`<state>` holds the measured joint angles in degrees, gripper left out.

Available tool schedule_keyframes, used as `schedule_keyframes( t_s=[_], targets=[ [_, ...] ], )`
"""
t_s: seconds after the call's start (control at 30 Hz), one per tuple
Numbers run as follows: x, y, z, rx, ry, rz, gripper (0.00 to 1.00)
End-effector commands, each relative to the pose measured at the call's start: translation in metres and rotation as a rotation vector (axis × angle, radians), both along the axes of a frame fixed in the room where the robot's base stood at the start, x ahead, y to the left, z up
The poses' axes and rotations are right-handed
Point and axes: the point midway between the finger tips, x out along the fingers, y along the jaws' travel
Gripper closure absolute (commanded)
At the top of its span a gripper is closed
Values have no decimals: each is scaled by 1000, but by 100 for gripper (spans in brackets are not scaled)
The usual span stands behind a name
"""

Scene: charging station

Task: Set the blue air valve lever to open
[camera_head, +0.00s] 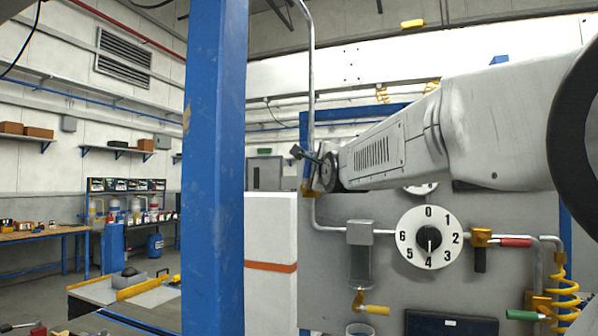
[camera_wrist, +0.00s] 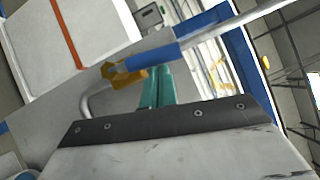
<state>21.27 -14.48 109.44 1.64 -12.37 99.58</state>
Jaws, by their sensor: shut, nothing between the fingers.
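The blue air valve lever (camera_wrist: 180,53) shows in the wrist view. It runs in line with the metal pipe (camera_wrist: 270,15), up and right from its yellow valve body (camera_wrist: 128,76). In the head view the valve body (camera_head: 310,190) sits on the upright pipe at the panel's left edge, and the lever is not clearly visible there. My gripper (camera_head: 299,152) is just above that valve body in the head view. In the wrist view its teal fingers (camera_wrist: 160,86) are shut and empty, close beside the lever's lower part. I cannot tell whether they touch it.
The grey panel (camera_head: 340,270) carries a numbered dial (camera_head: 429,237), a red-handled valve (camera_head: 515,242), a yellow handle (camera_head: 376,310), a green handle (camera_head: 522,314) and a coiled yellow hose (camera_head: 565,290). A blue post (camera_head: 215,170) stands left of my gripper. Workbenches stand farther left.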

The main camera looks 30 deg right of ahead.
Motion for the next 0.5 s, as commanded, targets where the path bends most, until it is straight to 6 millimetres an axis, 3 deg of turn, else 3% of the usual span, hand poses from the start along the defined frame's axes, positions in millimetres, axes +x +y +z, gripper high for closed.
schedule_keyframes(
  t_s=[0.5],
  targets=[
    [-1, 10, 7, 2, -4, 5, 100]
  ],
)
